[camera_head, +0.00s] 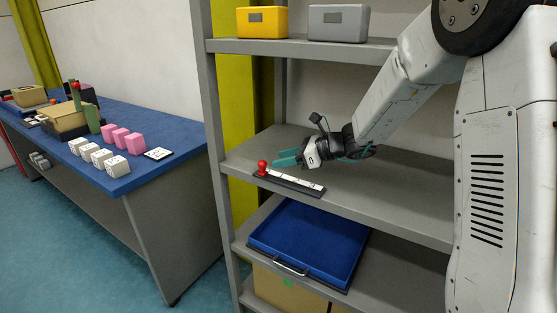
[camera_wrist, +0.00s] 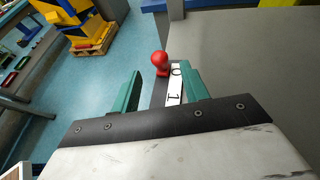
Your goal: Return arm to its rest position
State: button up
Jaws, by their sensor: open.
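My gripper (camera_head: 287,158) reaches over the middle shelf of the grey rack in the head view. Its two green fingers are apart with nothing between them; they also show in the wrist view (camera_wrist: 160,92). A slider with a red knob (camera_head: 262,168) and a white numbered strip (camera_head: 295,181) lies on that shelf, near its left front edge. The red knob stands just ahead of the fingertips in the wrist view (camera_wrist: 159,60) and is not held. The strip there reads 0 and 1, with 0 closer to the knob.
The middle shelf (camera_head: 400,205) is bare to the right of the slider. A blue tray (camera_head: 310,240) sits on the shelf below. A yellow box (camera_head: 262,22) and a grey box (camera_head: 338,23) stand above. A blue table (camera_head: 185,135) with white cubes and pink blocks is at left.

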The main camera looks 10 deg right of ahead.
jog(key=shift+s+n, duration=0.15)
jog(key=shift+n, duration=0.25)
jog(key=s+n+g+h, duration=0.3)
jog(key=s+n+g, duration=0.4)
jog(key=s+n, duration=0.95)
jog(key=s+d+r+n+h, duration=0.2)
jog(key=s+h, duration=0.1)
jog(key=s, duration=0.5)
jog(key=s+d+r+n+t+h, duration=0.1)
jog(key=s+d+r+n+h, duration=0.1)
jog(key=s, duration=0.5)
jog(key=s+d+r+n+h, duration=0.2)
jog(key=s+d+h, duration=0.1)
jog(key=s, duration=0.5)
jog(key=shift+s+d+r+n+t+h, duration=0.2)
jog(key=shift+s+d+n+t+h, duration=0.15)
jog(key=shift+d+h, duration=0.1)
